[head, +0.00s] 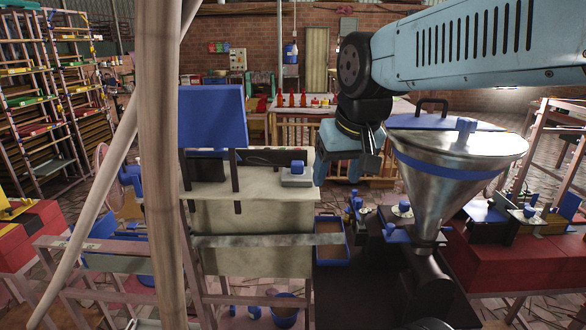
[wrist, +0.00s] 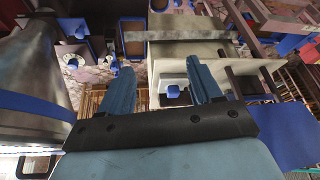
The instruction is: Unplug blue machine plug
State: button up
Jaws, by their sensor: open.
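A small blue plug (head: 297,167) sits on a pale socket box (head: 296,181) on top of the cream machine (head: 258,215). In the wrist view the blue plug (wrist: 172,92) and its pale box show between my two light-blue fingers, beyond them and nearer the right finger. My gripper (wrist: 158,67) is open, with nothing between its fingers. It is apart from the plug; in the head view the light-blue hand hangs to the right of the box. A cable or other connection from the plug is not clear.
A blue panel (head: 212,116) stands above the machine at left. A large metal funnel (head: 447,180) with a blue band is close at right. A wooden post (head: 160,200) crosses the left foreground. More small blue knob-like parts sit near the funnel.

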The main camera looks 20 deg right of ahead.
jog(key=w+r+m+g, duration=0.2)
jog(key=w+r, duration=0.1)
jog(key=w, duration=0.9)
jog(key=m+g, duration=0.1)
jog(key=g, duration=0.2)
send_over(297, 162)
notch_tip(297, 162, down, 3)
jog(key=shift+s+r, duration=0.1)
jog(key=shift+r, duration=0.05)
jog(key=shift+f, duration=4.5)
jog(key=shift+c, duration=0.4)
grip_shut()
jog(key=shift+r, duration=0.15)
jog(key=shift+r, duration=2.8)
